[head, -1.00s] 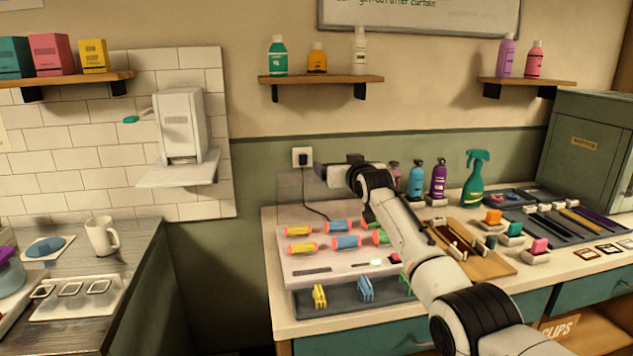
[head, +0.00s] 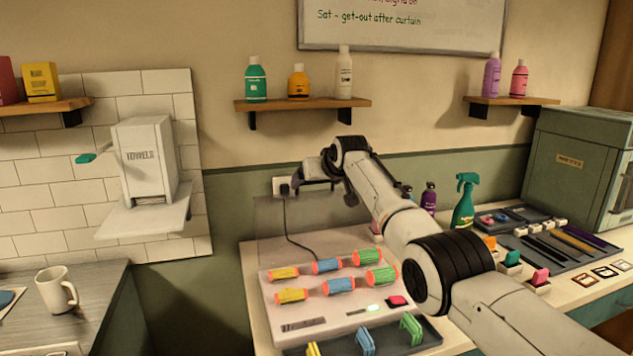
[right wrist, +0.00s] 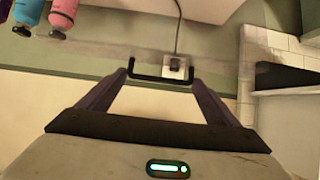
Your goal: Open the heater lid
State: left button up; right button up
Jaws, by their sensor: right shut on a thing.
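The heater (head: 300,310) is a pale box on the counter with several colored rollers on top. Its clear lid (head: 268,222) shows as a faint pane standing up at the heater's back edge, with the rollers uncovered in front; its exact tilt is hard to tell. My right gripper (head: 313,187) is at the top of this pane, near the wall, shut on the lid's dark handle. In the right wrist view the black handle (right wrist: 160,79) lies between the fingertips of my right gripper (right wrist: 163,84). My left gripper is out of view.
A wall socket (head: 281,186) with a black cord is just behind the lid. A green spray bottle (head: 464,201) and other bottles stand right of my arm. A dark tray (head: 385,341) of clips lies in front of the heater. A shelf (head: 302,104) hangs above.

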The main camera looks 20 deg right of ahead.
jog(key=shift+d+r, duration=0.3)
jog(key=shift+r, duration=0.35)
jog(key=o, duration=1.2)
jog(key=shift+o, duration=0.2)
jog(key=shift+s, duration=0.25)
jog(key=shift+a+f, duration=0.15)
jog(key=shift+f, duration=0.1)
jog(key=d+b+v, duration=0.1)
jog(key=b+v, duration=0.3)
jog(key=v, duration=0.6)
jog(key=shift+a+r, duration=0.3)
jog(key=shift+a, duration=0.1)
jog(key=shift+s, duration=0.1)
